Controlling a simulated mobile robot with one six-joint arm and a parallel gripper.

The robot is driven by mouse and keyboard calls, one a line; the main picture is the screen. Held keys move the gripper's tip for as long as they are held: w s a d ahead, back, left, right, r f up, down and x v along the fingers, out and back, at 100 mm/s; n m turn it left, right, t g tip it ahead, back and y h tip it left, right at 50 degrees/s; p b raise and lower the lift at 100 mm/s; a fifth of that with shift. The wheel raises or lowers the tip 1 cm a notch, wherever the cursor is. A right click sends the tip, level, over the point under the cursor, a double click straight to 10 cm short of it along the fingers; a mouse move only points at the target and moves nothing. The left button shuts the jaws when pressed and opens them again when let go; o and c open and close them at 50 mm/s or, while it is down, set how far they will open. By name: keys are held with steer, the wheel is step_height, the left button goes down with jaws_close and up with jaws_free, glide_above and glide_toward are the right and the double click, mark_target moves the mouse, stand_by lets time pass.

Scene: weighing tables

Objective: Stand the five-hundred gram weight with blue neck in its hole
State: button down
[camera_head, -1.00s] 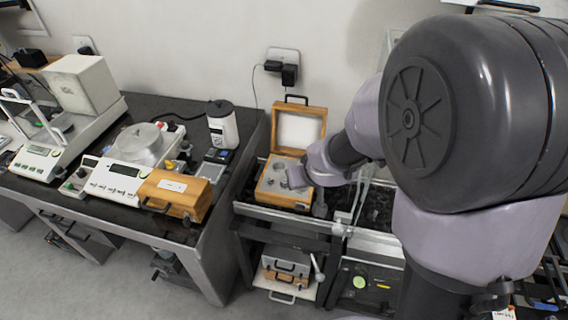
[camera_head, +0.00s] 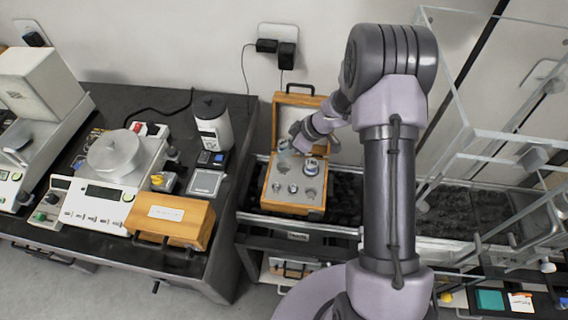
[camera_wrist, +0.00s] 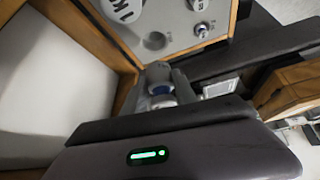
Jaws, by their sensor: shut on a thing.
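The weight with the blue neck (camera_wrist: 161,89) shows between my gripper's dark fingers in the wrist view. It is grey metal with a blue band, and its lower part is hidden by the near finger. My gripper (camera_head: 291,147) is shut on it over the back left part of the open wooden case (camera_head: 293,209). The case's grey insert has several round places. In the wrist view, an empty round hole (camera_wrist: 155,41) lies just beyond the held weight. A large weight marked 1 KG (camera_wrist: 122,8) and a smaller weight (camera_wrist: 202,30) stand in the insert.
The case's raised lid (camera_head: 290,98) stands behind my gripper. A closed wooden box (camera_head: 180,219), a balance (camera_head: 104,200) and a white canister (camera_head: 212,124) are on the dark table to the left. Clear panels and frames stand at right.

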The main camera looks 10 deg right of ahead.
step_height(320, 180, down, 7)
steer(key=b, duration=0.3)
steer(key=shift+r, duration=0.3)
steer(key=shift+f, duration=0.15)
